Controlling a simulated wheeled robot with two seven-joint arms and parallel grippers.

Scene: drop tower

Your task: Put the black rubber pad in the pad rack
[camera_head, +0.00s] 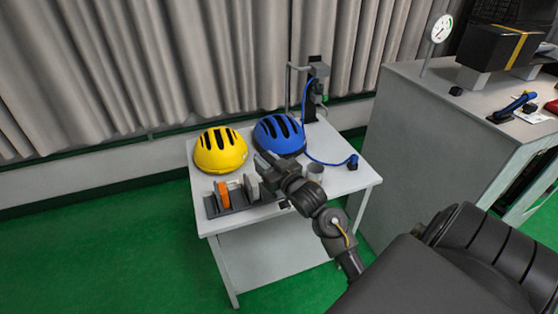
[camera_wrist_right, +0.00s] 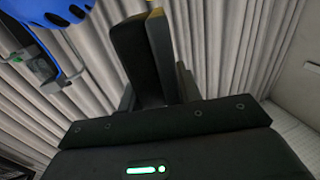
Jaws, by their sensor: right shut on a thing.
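The pad rack (camera_head: 240,201) is a dark grey tray on the white table, with upright slabs in it, among them an orange one (camera_head: 222,195) and a light grey one (camera_head: 252,187). My right gripper (camera_head: 266,164) is above and just behind the rack's right end, close to the blue helmet. In the right wrist view it is shut on a dark slab (camera_wrist_right: 133,58), which I take to be the black rubber pad. The pad is hard to make out in the head view, where the gripper largely hides it. My left gripper is not in view.
A yellow helmet (camera_head: 220,150) and a blue helmet (camera_head: 279,135) sit behind the rack. A grey cup (camera_head: 315,173) stands right of the gripper. A dark stand (camera_head: 314,95) with a blue hose is at the back. A grey cabinet (camera_head: 425,125) stands to the right.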

